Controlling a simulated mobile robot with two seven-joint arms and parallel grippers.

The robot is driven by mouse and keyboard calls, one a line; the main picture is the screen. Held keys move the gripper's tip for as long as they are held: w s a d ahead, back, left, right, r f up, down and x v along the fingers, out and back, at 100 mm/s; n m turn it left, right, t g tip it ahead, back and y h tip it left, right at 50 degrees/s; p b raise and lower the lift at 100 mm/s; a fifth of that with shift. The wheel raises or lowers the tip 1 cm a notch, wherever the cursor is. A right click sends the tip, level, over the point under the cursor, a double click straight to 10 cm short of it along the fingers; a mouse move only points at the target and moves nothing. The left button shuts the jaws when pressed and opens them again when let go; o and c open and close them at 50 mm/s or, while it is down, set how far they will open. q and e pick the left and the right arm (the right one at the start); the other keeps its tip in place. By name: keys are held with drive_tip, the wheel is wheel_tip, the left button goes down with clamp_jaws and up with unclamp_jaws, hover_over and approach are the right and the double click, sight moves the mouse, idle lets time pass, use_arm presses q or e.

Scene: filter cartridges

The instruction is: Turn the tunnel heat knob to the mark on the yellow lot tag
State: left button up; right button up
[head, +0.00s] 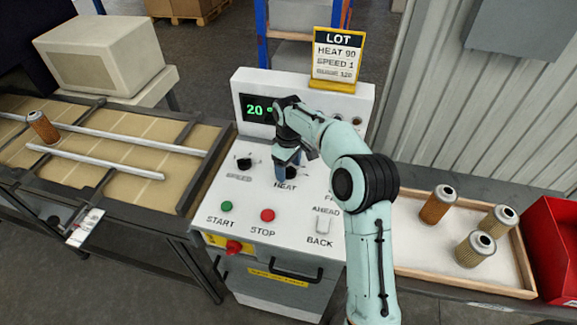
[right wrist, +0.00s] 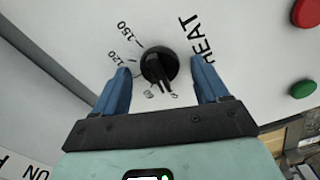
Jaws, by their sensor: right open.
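The yellow lot tag (head: 338,58) stands on top of the control panel and reads HEAT 90, SPEED 1 and a smaller line with 120. The tunnel heat knob (right wrist: 158,66) is black and round with a raised grip. In the right wrist view 150 and 120 are legible beside it; the smaller marks at its lower side are hard to read. My right gripper (right wrist: 162,72) is open, with one blue finger on each side of the knob and gaps between. In the head view the right gripper (head: 287,160) hangs over the HEAT label and mostly hides the knob. My left gripper is not in view.
The panel has a green display (head: 257,108) reading 20, a speed knob (head: 243,163), a green start button (head: 227,206) and a red stop button (head: 267,215). A conveyor (head: 110,170) is left; a tray (head: 460,284) with cartridges and a red bin (head: 552,250) are right.

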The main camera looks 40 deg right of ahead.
drive_tip(key=c, duration=1.1)
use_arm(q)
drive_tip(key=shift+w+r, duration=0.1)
use_arm(e)
drive_tip(key=shift+o, duration=0.2)
drive_tip(key=m+p, duration=0.1)
drive_tip(key=m, duration=0.2)
drive_tip(key=shift+r+m, duration=0.15)
drive_tip(key=shift+m, duration=0.25)
drive_tip(key=m+p, duration=0.1)
drive_tip(key=m, duration=0.2)
drive_tip(key=shift+m, duration=0.3)
drive_tip(key=m, duration=0.4)
drive_tip(key=shift+d+m+p, duration=0.1)
drive_tip(key=shift+m+p, duration=0.2)
drive_tip(key=shift+p, duration=0.05)
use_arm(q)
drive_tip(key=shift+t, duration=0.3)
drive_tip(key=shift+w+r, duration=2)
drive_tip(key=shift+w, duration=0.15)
use_arm(e)
drive_tip(key=shift+m, duration=1.8)
